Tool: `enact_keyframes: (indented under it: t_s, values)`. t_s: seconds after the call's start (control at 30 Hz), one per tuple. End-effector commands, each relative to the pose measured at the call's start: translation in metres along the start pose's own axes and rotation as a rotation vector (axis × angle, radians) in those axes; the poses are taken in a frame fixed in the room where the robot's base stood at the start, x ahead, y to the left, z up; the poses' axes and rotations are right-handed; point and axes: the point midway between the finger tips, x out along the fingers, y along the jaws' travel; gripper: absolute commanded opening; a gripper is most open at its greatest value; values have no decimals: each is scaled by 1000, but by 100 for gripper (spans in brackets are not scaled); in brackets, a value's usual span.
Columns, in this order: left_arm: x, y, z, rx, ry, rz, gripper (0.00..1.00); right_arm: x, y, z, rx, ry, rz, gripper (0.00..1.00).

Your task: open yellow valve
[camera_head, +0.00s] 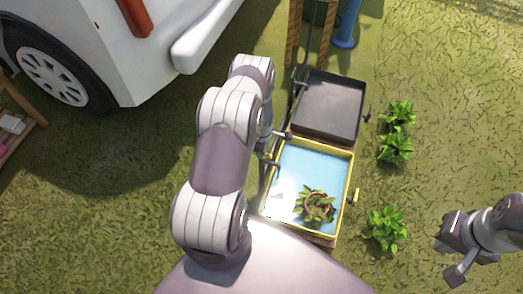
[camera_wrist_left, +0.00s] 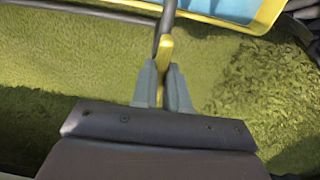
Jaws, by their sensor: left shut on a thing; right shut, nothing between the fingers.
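In the left wrist view, my left gripper (camera_wrist_left: 164,66) is shut on a yellow valve handle (camera_wrist_left: 165,46), with a finger on each side of it. A dark pipe (camera_wrist_left: 167,16) runs up beyond the handle. In the head view, my left arm reaches over the left side of the yellow-rimmed tray, and the arm hides most of the gripper and the held handle. My right gripper (camera_head: 457,247) is shut and empty, above the grass at the lower right, apart from the trays.
The yellow-rimmed tray (camera_head: 349,177) holds blue water and a potted plant (camera_head: 316,205). A dark tray (camera_head: 329,106) stands behind it. Several leafy plants (camera_head: 396,149) grow to the right. A white vehicle (camera_head: 150,50) fills the upper left. Grass on the right is open.

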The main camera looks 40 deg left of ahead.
Motion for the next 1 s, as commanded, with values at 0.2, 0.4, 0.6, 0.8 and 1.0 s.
enact_keyframes:
  t_s: [0.2,0.4,0.6,0.8,1.0]
  values:
    - [0,0,0,-6,-1,-1,0,0,0,0,0,0,0,0]
    - [0,0,0,-5,-1,-1,30,0,0,0,0,0,0,0]
    - [0,0,0,-4,0,0,39,0,0,0,0,0,0,0]
    - [-12,1,0,-3,0,2,39,-7,0,-1,0,0,0,0]
    - [-66,2,0,-4,0,4,39,-33,0,-4,0,0,0,0]
